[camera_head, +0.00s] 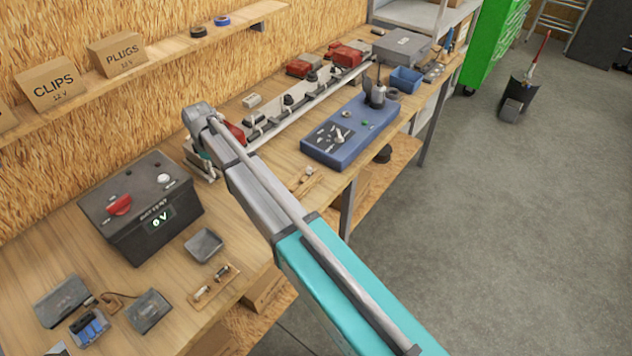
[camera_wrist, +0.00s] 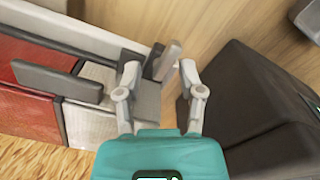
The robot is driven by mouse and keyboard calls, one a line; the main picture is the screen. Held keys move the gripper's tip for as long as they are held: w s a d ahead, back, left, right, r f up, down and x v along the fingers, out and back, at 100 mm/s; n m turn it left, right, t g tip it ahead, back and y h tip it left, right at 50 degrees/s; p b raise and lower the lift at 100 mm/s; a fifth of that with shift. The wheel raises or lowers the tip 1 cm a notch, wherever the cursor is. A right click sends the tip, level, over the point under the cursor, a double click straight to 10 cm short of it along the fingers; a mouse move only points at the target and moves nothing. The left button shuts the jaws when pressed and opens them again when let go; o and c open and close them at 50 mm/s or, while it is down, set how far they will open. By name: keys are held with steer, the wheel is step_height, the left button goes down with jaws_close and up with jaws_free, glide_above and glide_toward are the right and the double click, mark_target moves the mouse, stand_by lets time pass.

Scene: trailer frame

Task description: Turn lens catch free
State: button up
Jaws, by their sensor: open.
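A lamp with a red lens (camera_wrist: 35,100) and a whitish lens part (camera_wrist: 88,125) fills the left of the wrist view. A dark grey bar (camera_wrist: 60,82) lies across it. My gripper (camera_wrist: 158,72) is open at the lamp's right end. A grey block (camera_wrist: 148,98) with a small upright tab (camera_wrist: 167,60) shows between its fingers; I cannot tell whether they touch it, or which part is the catch. In the head view, the red lens (camera_head: 233,132) shows beside my arm at the left end of the light frame (camera_head: 262,137); my arm hides most of it.
A black battery box (camera_head: 142,207) stands close by; its dark side (camera_wrist: 265,105) is right of my gripper in the wrist view. A blue control box (camera_head: 325,150) is farther right on the bench. A small grey tray (camera_head: 204,245) lies in front of the battery box.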

mark_target(215, 169)
steer(key=shift+r+p, duration=7.05)
steer(key=shift+p, duration=0.05)
steer(key=s+d+f+m+b, duration=0.2)
steer(key=d+f+m+b, duration=0.1)
steer(key=d, duration=0.7)
steer(key=s+d+f+m+b, duration=0.3)
steer(key=d+f+b, duration=0.3)
steer(key=d, duration=0.4)
steer(key=s+d+f+m+t+b, duration=0.1)
steer(key=d+f+m+b, duration=0.4)
steer(key=d, duration=0.5)
steer(key=shift+s+d+f+y, duration=0.1)
steer(key=shift+s+d+y, duration=0.1)
steer(key=shift+s, duration=0.15)
steer(key=shift+s+d+f+y, duration=0.1)
steer(key=shift+s+y, duration=0.1)
steer(key=shift+s, duration=0.15)
steer(key=shift+r, duration=0.1)
steer(key=s+d+m, duration=0.2)
steer(key=s+d, duration=0.2)
steer(key=d, duration=0.3)
steer(key=s+d+m+g, duration=0.1)
steer(key=s+d+m, duration=0.1)
steer(key=s+d, duration=0.3)
steer(key=shift+d+m+h, duration=0.3)
steer(key=shift+d+h, duration=0.1)
steer(key=shift+d, duration=0.6)
